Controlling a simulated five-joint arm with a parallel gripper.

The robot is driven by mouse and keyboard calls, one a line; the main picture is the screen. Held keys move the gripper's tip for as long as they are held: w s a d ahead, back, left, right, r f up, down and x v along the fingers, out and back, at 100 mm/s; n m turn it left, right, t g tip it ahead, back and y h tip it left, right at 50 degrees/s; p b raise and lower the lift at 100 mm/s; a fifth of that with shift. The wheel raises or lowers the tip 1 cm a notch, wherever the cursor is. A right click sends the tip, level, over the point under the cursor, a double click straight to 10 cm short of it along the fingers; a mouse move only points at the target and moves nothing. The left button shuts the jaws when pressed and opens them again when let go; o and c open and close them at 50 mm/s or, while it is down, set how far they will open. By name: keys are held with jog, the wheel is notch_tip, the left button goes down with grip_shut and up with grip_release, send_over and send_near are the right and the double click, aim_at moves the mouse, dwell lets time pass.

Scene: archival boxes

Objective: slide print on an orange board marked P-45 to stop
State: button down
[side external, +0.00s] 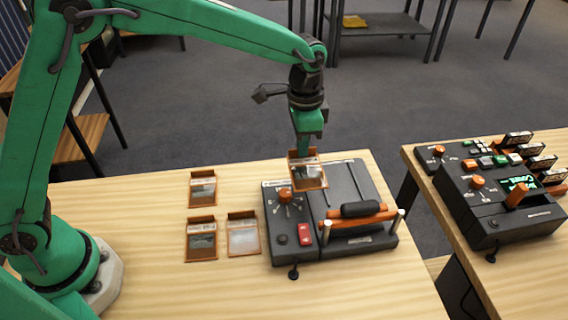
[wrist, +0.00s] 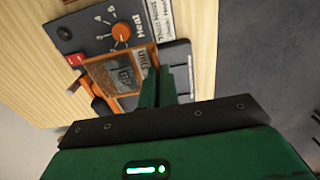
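My gripper (side external: 304,150) points down over the back of a dark press-like device (side external: 345,180). It is shut on the raised edge of an orange-brown board carrying a grey print (side external: 309,177). The wrist view shows the fingers (wrist: 160,82) at that edge and the print (wrist: 124,72) beyond them. I cannot read P-45 on it. No stop can be made out; the board and fingers hide part of the device.
Three similar boards lie on the table left of the device: one at the back (side external: 202,188), two in front (side external: 201,241) (side external: 243,235). An orange bar with a black grip (side external: 362,212) crosses the device's front. A second table at right bears a control box (side external: 500,205).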

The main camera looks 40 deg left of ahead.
jog(key=w+d+f, duration=0.1)
jog(key=w+d, duration=0.4)
jog(key=w, duration=0.2)
jog(key=shift+w+d+f, duration=0.15)
jog(key=shift+d+f, duration=0.1)
jog(key=shift+d, duration=0.05)
jog(key=shift+f, duration=0.15)
jog(key=shift+f, duration=1.65)
jog(key=shift+f, duration=0.15)
jog(key=shift+f, duration=0.9)
jog(key=shift+f, duration=0.55)
jog(key=shift+d, duration=0.1)
dwell(0.4)
jog(key=shift+s+d, duration=1)
jog(key=shift+s, duration=0.15)
jog(key=shift+s+d, duration=0.15)
